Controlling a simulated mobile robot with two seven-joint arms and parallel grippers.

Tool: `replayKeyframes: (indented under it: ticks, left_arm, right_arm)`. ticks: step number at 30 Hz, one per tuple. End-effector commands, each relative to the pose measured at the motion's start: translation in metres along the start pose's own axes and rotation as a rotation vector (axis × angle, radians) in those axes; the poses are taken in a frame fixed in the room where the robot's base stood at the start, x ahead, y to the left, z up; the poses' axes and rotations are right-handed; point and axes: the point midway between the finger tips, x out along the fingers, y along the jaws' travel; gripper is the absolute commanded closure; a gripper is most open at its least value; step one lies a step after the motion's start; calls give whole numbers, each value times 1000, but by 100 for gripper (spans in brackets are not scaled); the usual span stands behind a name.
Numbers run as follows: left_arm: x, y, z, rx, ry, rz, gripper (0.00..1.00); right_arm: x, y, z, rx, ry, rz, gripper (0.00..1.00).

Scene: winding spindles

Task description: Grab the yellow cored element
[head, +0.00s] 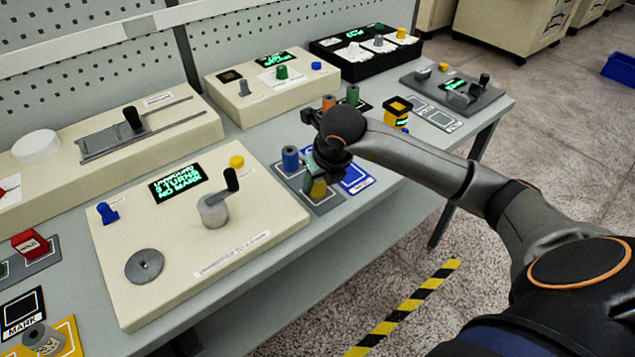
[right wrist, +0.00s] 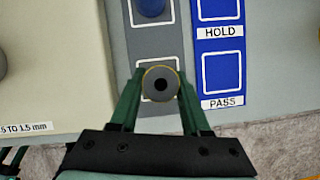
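The yellow cored element (head: 318,189) stands on the grey part of a mat at the bench's front edge.
A blue spool (head: 290,158) stands close by on the same mat, left of the gripper. The blue HOLD and PASS card (head: 357,180) lies to the right. A cream winding unit (head: 200,240) with a crank stands left. Orange and green spools (head: 352,95) stand behind.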

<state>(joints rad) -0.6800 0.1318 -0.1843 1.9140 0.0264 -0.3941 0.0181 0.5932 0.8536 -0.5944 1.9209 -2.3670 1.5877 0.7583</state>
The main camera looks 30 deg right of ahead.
Motion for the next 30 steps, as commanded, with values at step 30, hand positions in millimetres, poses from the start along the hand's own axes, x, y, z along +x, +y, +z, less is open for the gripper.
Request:
replayKeyframes:
  ticks: [30]
  left_arm:
    - [0,0,-1,-1,2,0,50]
  right_arm:
    - [-23,0,11,0,-7,1,100]
